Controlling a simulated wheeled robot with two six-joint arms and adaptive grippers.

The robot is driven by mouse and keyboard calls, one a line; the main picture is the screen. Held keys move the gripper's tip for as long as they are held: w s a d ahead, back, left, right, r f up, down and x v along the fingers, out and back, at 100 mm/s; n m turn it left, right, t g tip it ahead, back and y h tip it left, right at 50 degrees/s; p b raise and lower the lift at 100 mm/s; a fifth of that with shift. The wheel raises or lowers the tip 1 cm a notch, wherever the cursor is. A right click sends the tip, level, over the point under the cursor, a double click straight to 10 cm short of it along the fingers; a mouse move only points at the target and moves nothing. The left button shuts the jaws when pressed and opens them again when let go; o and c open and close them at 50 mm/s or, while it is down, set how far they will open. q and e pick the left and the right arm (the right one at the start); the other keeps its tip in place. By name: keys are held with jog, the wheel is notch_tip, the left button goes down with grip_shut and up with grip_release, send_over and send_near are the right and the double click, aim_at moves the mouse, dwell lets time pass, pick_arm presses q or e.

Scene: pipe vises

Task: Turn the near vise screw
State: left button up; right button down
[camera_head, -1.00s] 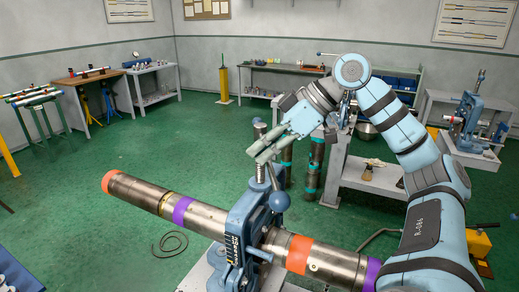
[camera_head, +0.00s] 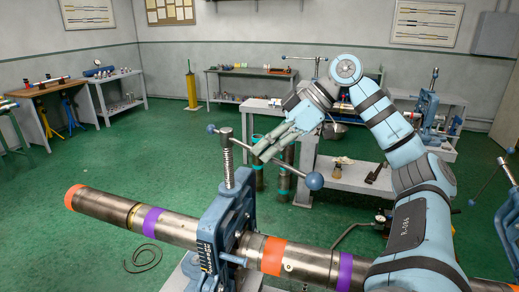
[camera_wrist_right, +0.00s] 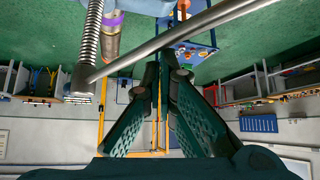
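The near vise (camera_head: 222,228) is blue and clamps a long steel pipe (camera_head: 180,229) with orange and purple bands. Its threaded screw (camera_head: 228,160) rises upright from the top. A steel handle bar (camera_head: 272,159) with blue ball ends crosses the screw head, slanting from far left to near right. My right gripper (camera_head: 260,155) is beside the bar, with its green fingers pointing toward the screw. In the right wrist view the fingers (camera_wrist_right: 166,75) are drawn nearly together, with nothing seen between them. The bar (camera_wrist_right: 190,32) crosses just beyond their tips; contact is unclear. My left gripper is out of view.
A grey bench (camera_head: 345,176) with a brush and tools stands behind my right arm. Another blue vise (camera_head: 430,120) stands at the far right. A coiled hose (camera_head: 142,258) lies on the green floor.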

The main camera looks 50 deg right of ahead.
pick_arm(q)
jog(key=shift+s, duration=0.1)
pick_arm(e)
jog(key=shift+s+d, duration=0.25)
jog(key=shift+d, duration=0.1)
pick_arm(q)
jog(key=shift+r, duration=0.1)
pick_arm(e)
jog(key=shift+w, duration=0.1)
